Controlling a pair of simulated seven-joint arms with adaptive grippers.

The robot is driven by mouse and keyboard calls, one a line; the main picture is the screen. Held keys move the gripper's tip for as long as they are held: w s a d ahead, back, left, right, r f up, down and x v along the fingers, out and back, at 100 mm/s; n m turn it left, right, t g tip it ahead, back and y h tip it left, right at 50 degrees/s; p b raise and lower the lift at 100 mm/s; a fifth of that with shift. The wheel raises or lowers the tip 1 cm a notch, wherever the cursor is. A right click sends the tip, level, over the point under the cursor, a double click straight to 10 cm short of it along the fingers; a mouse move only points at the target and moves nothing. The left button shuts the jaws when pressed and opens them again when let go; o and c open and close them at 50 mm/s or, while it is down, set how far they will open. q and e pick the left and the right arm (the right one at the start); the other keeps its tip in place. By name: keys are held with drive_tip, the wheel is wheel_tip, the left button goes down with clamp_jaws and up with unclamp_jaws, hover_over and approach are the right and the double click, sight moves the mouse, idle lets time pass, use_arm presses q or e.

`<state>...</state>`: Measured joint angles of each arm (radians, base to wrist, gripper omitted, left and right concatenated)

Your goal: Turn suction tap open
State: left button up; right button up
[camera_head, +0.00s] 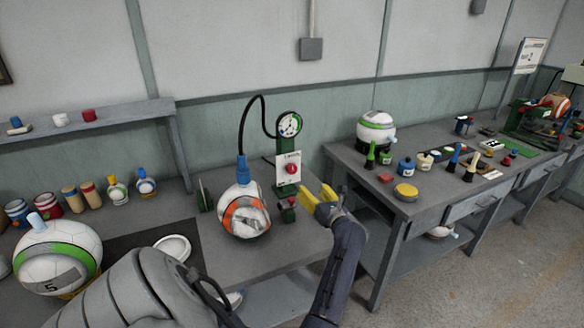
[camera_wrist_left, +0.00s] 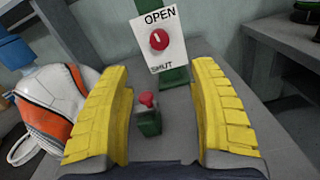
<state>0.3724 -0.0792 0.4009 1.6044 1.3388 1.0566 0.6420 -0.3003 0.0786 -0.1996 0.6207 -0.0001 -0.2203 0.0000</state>
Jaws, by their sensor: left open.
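The suction tap is a red round knob (camera_head: 291,169) on a white plate fixed to a green post. In the left wrist view the red knob (camera_wrist_left: 159,40) sits between the words OPEN above and SHUT below; I cannot tell its setting for sure. My left gripper (camera_head: 318,196) has yellow fingers and is in front of the plate, lower and to the right. It is open and empty. In the left wrist view its two fingers (camera_wrist_left: 158,72) stand wide apart, with the knob beyond them, not touched. My right gripper is not in view.
A small red-topped green valve block (camera_wrist_left: 148,115) stands below the plate, between the fingers in the wrist view. A white-orange ball (camera_head: 244,212) with a blue nozzle and black hose stands just left. A gauge (camera_head: 289,125) tops the post. Another bench (camera_head: 440,195) is at right.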

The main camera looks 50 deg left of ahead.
sight(293, 170)
use_arm(q)
drive_tip(key=shift+n, duration=0.7)
drive_tip(key=x, duration=1.7)
drive_tip(key=shift+a+f, duration=0.15)
drive_tip(key=shift+a, duration=0.1)
clamp_jaws()
